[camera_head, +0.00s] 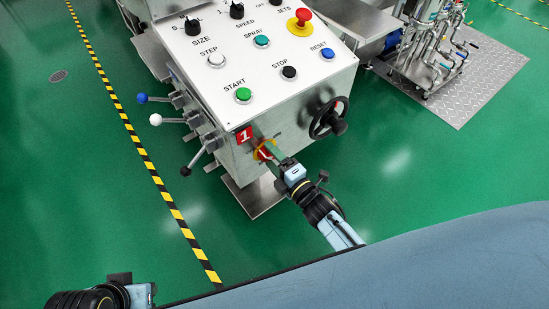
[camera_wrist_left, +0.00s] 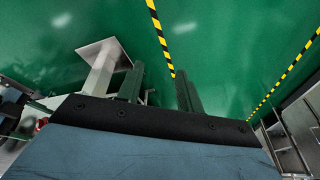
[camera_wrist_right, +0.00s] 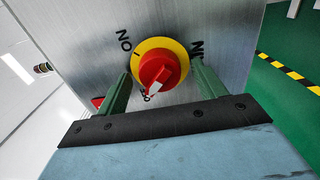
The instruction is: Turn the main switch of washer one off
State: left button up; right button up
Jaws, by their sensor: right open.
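Washer one (camera_head: 290,120) carries a red label with a 1 (camera_head: 244,134) on its front face. Its main switch (camera_head: 262,146), a red knob on a yellow disc, is partly hidden by my right gripper (camera_head: 273,154) in the head view. In the right wrist view the knob (camera_wrist_right: 158,70) shows clearly, its white mark pointing to the lower left. My right gripper (camera_wrist_right: 160,82) is open, with one finger on each side of the knob; contact cannot be told. My left gripper (camera_wrist_left: 160,85) is open and empty, away from the washer.
A black handwheel (camera_head: 329,118) sticks out right of the switch. Levers with blue, white and black knobs (camera_head: 165,119) stand out on the left side. The sloped panel holds several buttons, including the red stop knob (camera_head: 300,20). The green floor (camera_head: 420,170) is clear.

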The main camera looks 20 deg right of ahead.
jog(key=shift+s+d, duration=0.2)
jog(key=shift+s, duration=0.3)
pick_arm(q)
notch_tip(320, 180, down, 8)
jog(key=a+p, duration=0.2)
jog(key=p, duration=0.1)
jog(key=shift+a+r+y, duration=0.15)
jog(key=shift+a+y, duration=0.15)
pick_arm(e)
jog(key=v, duration=1.2)
jog(key=shift+s, duration=0.15)
pick_arm(q)
jog(key=shift+w, duration=0.15)
